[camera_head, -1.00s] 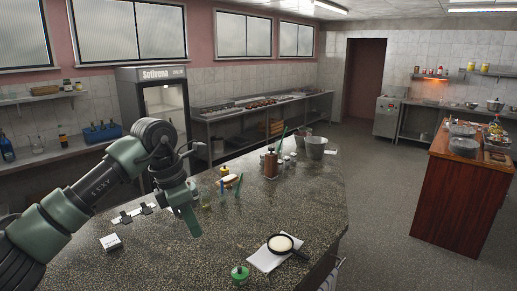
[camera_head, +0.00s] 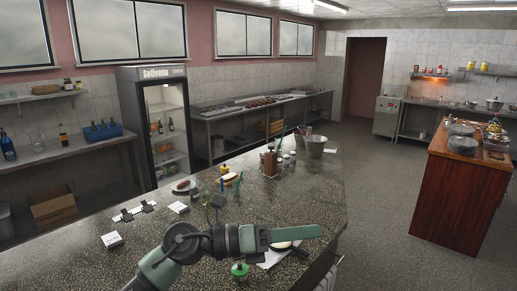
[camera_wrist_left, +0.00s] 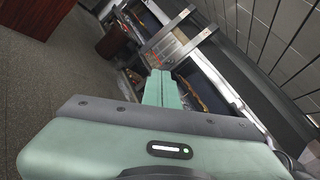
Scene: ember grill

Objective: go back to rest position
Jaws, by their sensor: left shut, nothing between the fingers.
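My left gripper (camera_head: 296,233) is shut and empty. In the head view its green fingers point right, above the front part of the dark speckled counter (camera_head: 140,250). It partly covers the small pan (camera_head: 285,244) and the white paper (camera_head: 272,260) behind it. In the left wrist view the green fingers (camera_wrist_left: 163,90) lie together with nothing between them, pointing out over the room. My right gripper is not in view.
A green-lidded jar (camera_head: 239,271) stands close below my left arm. A wooden island (camera_head: 455,205) is at the right, with open floor between.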

